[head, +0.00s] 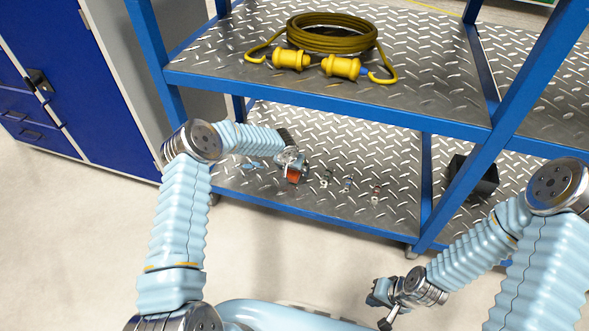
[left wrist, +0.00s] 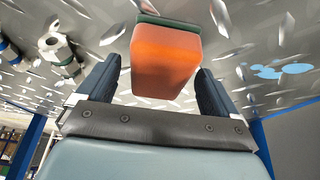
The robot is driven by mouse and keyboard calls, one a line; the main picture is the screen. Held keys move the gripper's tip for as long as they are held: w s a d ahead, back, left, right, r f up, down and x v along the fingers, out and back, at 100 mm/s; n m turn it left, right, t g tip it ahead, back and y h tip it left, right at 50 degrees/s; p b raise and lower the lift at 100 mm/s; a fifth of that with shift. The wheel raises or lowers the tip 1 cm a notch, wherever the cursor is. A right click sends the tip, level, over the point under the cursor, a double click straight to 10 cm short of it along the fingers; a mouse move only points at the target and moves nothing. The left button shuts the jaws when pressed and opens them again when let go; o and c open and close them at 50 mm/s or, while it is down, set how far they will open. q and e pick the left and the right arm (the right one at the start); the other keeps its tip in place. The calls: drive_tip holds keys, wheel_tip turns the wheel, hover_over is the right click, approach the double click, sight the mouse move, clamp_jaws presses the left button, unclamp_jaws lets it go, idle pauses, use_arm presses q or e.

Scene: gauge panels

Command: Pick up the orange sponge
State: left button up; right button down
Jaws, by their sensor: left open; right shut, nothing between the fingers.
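The orange sponge (head: 293,175) is on the lower diamond-plate shelf, partly hidden by my left gripper in the head view. In the left wrist view the sponge (left wrist: 165,62) is a block with a dark green layer on its far side, toward the plate. My left gripper (left wrist: 158,72) is open, with one finger on each side of the sponge's near part. A gap shows on the left; the right finger is very close, and I cannot tell if it touches. My right gripper (head: 384,303) is shut and empty, low in front of the rack.
Small metal fittings (head: 349,184) stand in a row right of the sponge. A light blue patch (head: 252,165) lies left of it. The upper shelf (head: 220,75) overhangs, holding a yellow coiled cable (head: 335,35). A black box (head: 473,177) is farther right, behind a blue post.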

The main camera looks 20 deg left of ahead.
use_arm(q)
drive_tip(key=shift+w+f, duration=0.15)
drive_tip(key=shift+f, duration=0.25)
drive_tip(key=shift+c, duration=0.4)
drive_tip(key=c, duration=0.9)
drive_tip(key=shift+c, duration=0.2)
drive_tip(key=shift+r, duration=0.1)
drive_tip(key=shift+r, duration=0.6)
drive_tip(key=s+d+r+b, duration=0.1)
drive_tip(key=s+d+r, duration=0.7)
drive_tip(key=s+r, duration=0.3)
drive_tip(key=shift+d+r, duration=0.3)
drive_tip(key=shift+r, duration=0.05)
